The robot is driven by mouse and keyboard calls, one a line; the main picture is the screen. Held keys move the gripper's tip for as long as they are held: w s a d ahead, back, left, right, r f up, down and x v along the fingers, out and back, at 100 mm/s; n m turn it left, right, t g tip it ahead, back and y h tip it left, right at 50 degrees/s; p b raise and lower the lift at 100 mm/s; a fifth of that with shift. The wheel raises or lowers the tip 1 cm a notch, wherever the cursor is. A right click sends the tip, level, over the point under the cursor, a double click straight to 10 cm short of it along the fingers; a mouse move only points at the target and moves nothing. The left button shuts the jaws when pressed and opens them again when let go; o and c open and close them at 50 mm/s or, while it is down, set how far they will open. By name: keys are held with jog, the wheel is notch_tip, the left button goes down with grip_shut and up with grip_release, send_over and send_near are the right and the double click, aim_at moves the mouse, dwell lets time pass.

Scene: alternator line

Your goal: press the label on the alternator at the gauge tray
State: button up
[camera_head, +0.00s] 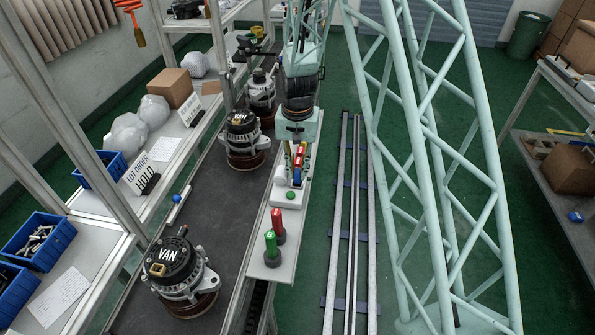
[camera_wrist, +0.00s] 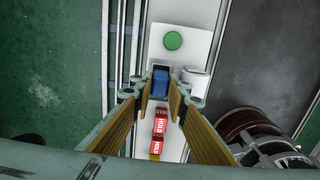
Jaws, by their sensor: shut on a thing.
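My gripper (camera_wrist: 161,96) points down and is shut on a small blue block (camera_wrist: 160,82), which shows between its fingertips. In the head view the blue block (camera_head: 297,178) sits low between the fingers. Red pieces marked HOLD (camera_wrist: 160,122) show behind it between the fingers; whether they join it is unclear. A white holder (camera_head: 290,197) with a green button is just in front, on a narrow light tray (camera_head: 262,262). An alternator (camera_head: 242,136) marked VAN stands left of my gripper, on the belt. Another VAN alternator (camera_head: 180,268) is nearer.
A green gauge (camera_head: 271,246) and a red gauge (camera_head: 278,226) stand on the narrow tray. A third alternator (camera_head: 261,92) is farther back on the dark belt (camera_head: 222,205). A LOT ORDER HOLD sign (camera_head: 142,174) and blue bins (camera_head: 38,240) are at left. Floor rails (camera_head: 350,230) run right.

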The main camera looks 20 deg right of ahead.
aim_at(297, 170)
jog(key=shift+r, duration=0.15)
jog(key=shift+r+p, duration=1.55)
jog(key=shift+r, duration=1.8)
jog(key=shift+a, duration=0.1)
